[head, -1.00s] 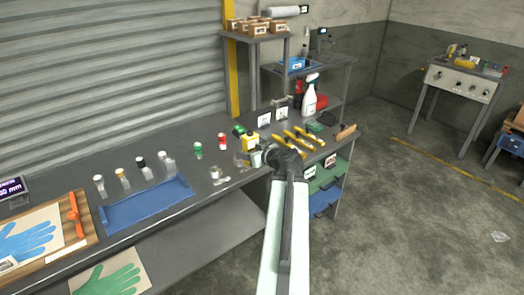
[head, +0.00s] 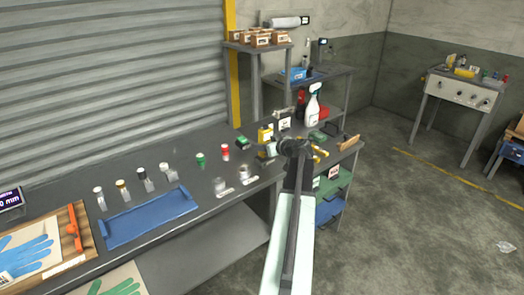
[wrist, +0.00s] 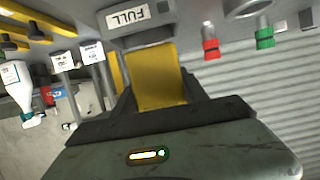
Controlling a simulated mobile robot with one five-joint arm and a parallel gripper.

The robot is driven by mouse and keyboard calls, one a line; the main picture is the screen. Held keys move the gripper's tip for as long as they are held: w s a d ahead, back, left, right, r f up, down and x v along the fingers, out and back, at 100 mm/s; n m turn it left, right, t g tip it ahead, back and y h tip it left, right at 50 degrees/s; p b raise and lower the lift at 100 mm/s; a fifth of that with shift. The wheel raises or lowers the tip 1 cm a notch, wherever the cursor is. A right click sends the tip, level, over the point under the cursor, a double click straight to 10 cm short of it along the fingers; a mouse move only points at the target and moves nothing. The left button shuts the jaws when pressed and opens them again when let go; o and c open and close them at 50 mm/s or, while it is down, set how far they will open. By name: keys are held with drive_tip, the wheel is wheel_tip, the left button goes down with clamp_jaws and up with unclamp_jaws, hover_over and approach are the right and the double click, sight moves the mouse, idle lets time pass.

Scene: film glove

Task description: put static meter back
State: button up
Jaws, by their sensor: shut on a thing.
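A yellow block-like device (head: 265,134), which I take to be the static meter, is raised above the back of the bench, in front of a small white sign. My gripper (head: 274,149) is shut on it. In the wrist view the yellow body (wrist: 157,75) sits between the dark fingers of my gripper (wrist: 157,98). The device's lower part is hidden by my gripper in the head view.
A white sign (head: 284,124), spray bottle (head: 313,108) and yellow-handled tools (head: 320,152) stand or lie near my gripper. A green-black item (head: 242,142), red-capped vial (head: 225,152) and green-capped vial (head: 201,160) are to the left. The blue tray (head: 145,217) is empty.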

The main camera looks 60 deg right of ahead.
drive_tip(key=f+b, duration=0.4)
drive_tip(key=shift+d, duration=0.4)
drive_tip(key=shift+w+a+r, duration=0.2)
drive_tip(key=shift+w+a, duration=0.05)
drive_tip(key=shift+f, duration=0.15)
drive_tip(key=o, duration=1.6)
drive_tip(key=shift+c, duration=0.2)
drive_tip(key=shift+s+d, duration=0.1)
drive_tip(key=shift+s+r+p, duration=0.1)
drive_tip(key=shift+r+p, duration=0.25)
drive_tip(key=shift+p, duration=0.05)
drive_tip(key=p+v, duration=0.3)
drive_tip(key=v, duration=0.7)
drive_tip(key=shift+s+a+r+p, duration=0.15)
drive_tip(key=shift+s+a+p, duration=0.1)
drive_tip(key=shift+s+p, duration=0.1)
drive_tip(key=shift+s+a, duration=0.1)
drive_tip(key=shift+s, duration=0.35)
